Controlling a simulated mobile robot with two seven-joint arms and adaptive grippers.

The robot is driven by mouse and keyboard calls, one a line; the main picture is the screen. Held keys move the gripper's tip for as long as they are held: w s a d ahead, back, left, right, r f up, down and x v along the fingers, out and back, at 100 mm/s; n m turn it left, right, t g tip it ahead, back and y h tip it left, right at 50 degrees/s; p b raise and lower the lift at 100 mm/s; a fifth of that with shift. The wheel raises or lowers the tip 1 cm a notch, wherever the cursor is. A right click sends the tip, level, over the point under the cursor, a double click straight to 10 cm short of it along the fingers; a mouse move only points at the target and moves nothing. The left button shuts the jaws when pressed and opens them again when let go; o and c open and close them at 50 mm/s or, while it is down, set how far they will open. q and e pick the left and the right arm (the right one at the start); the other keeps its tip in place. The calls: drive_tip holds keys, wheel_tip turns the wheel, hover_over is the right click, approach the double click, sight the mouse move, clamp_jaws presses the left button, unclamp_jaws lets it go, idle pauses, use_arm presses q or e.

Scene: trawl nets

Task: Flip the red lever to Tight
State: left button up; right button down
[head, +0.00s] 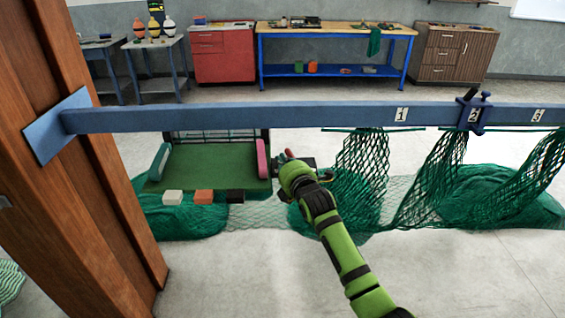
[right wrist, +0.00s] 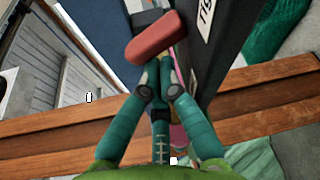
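The red lever (right wrist: 160,38) shows large in the right wrist view, just beyond my fingertips, at the side of a black box (right wrist: 222,40). A white label (right wrist: 203,14) with partly cut-off lettering is on the box. In the head view a small red tip of the lever (head: 289,153) shows beside my right gripper (head: 291,162); much of the black box is hidden behind my arm. My right gripper's teal fingers (right wrist: 158,84) come together with their tips close, and I see nothing held between them. I cannot tell whether they touch the lever. My left gripper is not in view.
A blue beam (head: 250,116) with numbered labels and a blue clamp (head: 473,112) crosses the head view. Green nets (head: 440,175) hang at the right. A green board (head: 215,165) with white, orange and black blocks is left of my gripper. A wooden post (head: 75,130) stands far left.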

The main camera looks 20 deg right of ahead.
drive_tip(key=shift+d+r+m, duration=0.15)
drive_tip(key=shift+m, duration=0.55)
drive_tip(key=shift+s+d+r+m+t+b, duration=0.1)
drive_tip(key=shift+d+r+m+t+b, duration=0.15)
drive_tip(key=shift+m+t+b, duration=0.45)
drive_tip(key=m+b, duration=0.1)
drive_tip(key=d+m, duration=0.1)
drive_tip(key=m, duration=0.1)
drive_tip(key=shift+s+r+m+t+b, duration=0.15)
drive_tip(key=shift+m+t+b, duration=0.15)
drive_tip(key=shift+t+b, duration=0.1)
drive_tip(key=shift+r, duration=0.2)
drive_tip(key=shift+f, duration=0.1)
